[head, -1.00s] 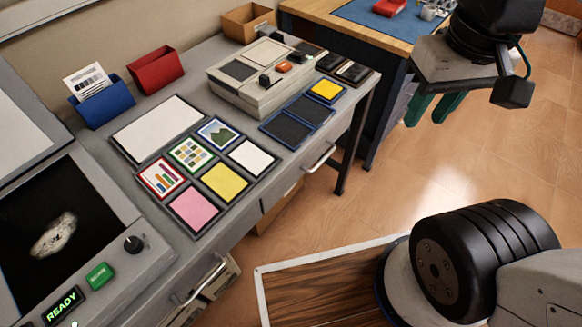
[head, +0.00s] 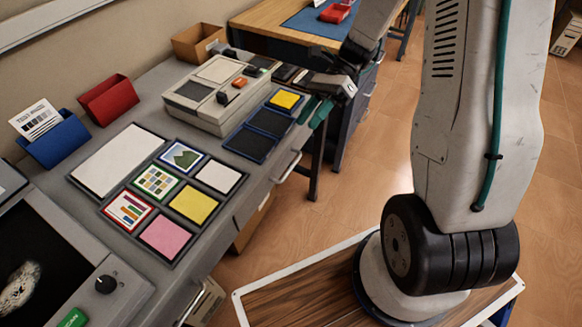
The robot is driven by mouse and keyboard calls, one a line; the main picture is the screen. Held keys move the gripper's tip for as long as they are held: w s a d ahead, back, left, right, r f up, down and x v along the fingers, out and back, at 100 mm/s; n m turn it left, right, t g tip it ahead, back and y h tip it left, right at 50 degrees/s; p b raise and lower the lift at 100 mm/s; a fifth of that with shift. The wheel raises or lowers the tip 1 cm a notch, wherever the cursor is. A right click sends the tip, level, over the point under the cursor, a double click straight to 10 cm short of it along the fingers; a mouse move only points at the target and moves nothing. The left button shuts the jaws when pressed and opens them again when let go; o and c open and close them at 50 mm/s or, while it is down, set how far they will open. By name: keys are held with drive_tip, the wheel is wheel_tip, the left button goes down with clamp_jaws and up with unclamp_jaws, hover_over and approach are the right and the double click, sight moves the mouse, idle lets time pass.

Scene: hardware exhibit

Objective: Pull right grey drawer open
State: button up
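The right grey drawer (head: 266,190) is in the front of the grey desk and looks shut. Its silver bar handle (head: 287,168) faces the floor side. My gripper (head: 315,111) is above and slightly right of this handle, near the desk's right front edge. Its two teal fingers point down and stand a little apart, with nothing seen between them. The gripper looks clear of the handle, though the exact distance is hard to judge.
A second handle (head: 202,290) sits at the lower left of the desk front. A grey console (head: 215,95) and dark tiles (head: 250,144) lie on the desktop near my gripper. A wooden-topped workbench (head: 270,25) stands behind. Open floor (head: 345,190) lies right of the desk.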

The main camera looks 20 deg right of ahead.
drive_tip(key=w+d+f+m+t+y, duration=0.2)
drive_tip(key=f+m+y, duration=0.1)
drive_tip(key=f+m, duration=0.3)
drive_tip(key=w+d+f+m+t+y, duration=0.1)
drive_tip(key=w+f+m+y, duration=0.15)
drive_tip(key=f, duration=0.45)
drive_tip(key=m+t+y, duration=0.2)
drive_tip(key=m+t, duration=0.4)
drive_tip(key=m, duration=0.3)
approach(291, 167)
drive_tip(key=x, duration=0.9)
drive_tip(key=shift+w+a+f, duration=0.15)
drive_tip(key=shift+a+f, duration=0.1)
drive_tip(key=shift+a, duration=0.2)
drive_tip(key=shift+g, duration=0.3)
clamp_jaws()
